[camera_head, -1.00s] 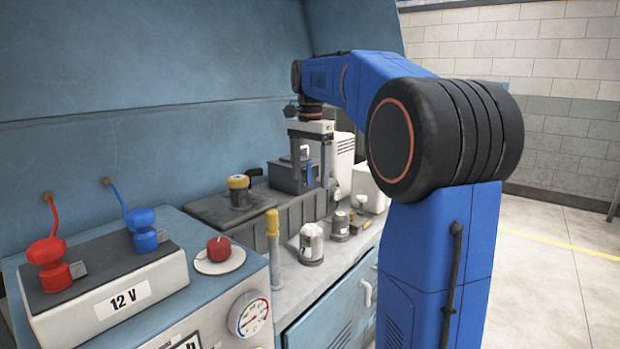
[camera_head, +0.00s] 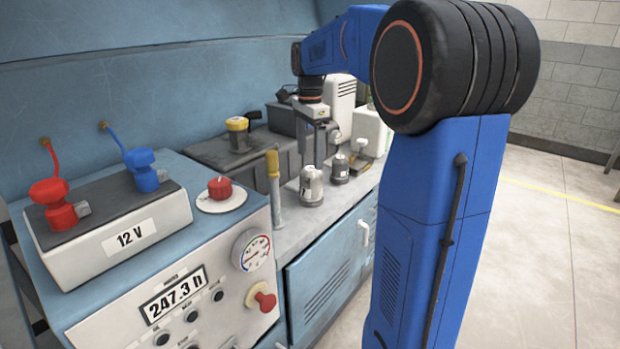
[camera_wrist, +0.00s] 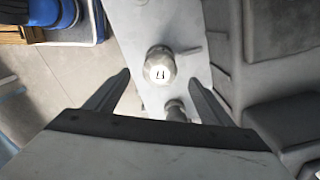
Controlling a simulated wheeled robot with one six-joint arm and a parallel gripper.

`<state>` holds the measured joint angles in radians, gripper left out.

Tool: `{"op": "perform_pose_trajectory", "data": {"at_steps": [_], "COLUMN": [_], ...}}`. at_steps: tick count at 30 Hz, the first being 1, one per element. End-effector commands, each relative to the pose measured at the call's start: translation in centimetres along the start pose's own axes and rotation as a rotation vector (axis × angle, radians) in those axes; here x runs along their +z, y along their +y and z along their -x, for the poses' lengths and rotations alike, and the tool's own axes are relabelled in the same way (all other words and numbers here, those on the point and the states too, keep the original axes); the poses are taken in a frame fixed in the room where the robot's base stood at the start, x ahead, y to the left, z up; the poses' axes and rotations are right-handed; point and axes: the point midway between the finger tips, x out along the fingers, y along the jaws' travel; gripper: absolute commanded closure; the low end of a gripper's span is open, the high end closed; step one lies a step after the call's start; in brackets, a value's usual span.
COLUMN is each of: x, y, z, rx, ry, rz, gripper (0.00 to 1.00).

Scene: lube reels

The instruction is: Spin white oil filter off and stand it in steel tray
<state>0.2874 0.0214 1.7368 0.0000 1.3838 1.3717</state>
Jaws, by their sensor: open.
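A white-and-grey canister (camera_head: 311,186), which looks like the white oil filter, stands upright on the bench in the head view. A similar smaller canister (camera_head: 340,168) stands behind it to the right. My gripper (camera_head: 320,165) points down just behind and above them. In the wrist view, my open gripper (camera_wrist: 160,77) has its fingers spread wide, with a pale round-topped canister (camera_wrist: 158,66) seen between the fingertips and a second one (camera_wrist: 175,110) nearer the palm. Nothing is held. Which canister is which across views is uncertain. I cannot pick out the steel tray.
A yellow-topped handle (camera_head: 273,165) stands upright left of the canisters. A dark grey box with a yellow-capped part (camera_head: 237,125) lies behind. White containers (camera_head: 369,130) stand at the back right.

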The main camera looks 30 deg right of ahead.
Motion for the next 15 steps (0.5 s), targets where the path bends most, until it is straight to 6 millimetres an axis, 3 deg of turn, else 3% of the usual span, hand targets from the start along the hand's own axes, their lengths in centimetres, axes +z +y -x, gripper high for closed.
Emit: {"op": "perform_pose_trajectory", "data": {"at_steps": [9, 15], "x": [0.0, 0.0], "y": [0.0, 0.0], "z": [-5.2, -7.6], "rx": [0.002, 0.001], "ry": [0.000, 0.000], "rz": [0.000, 0.000], "gripper": [0.25, 0.25]}}
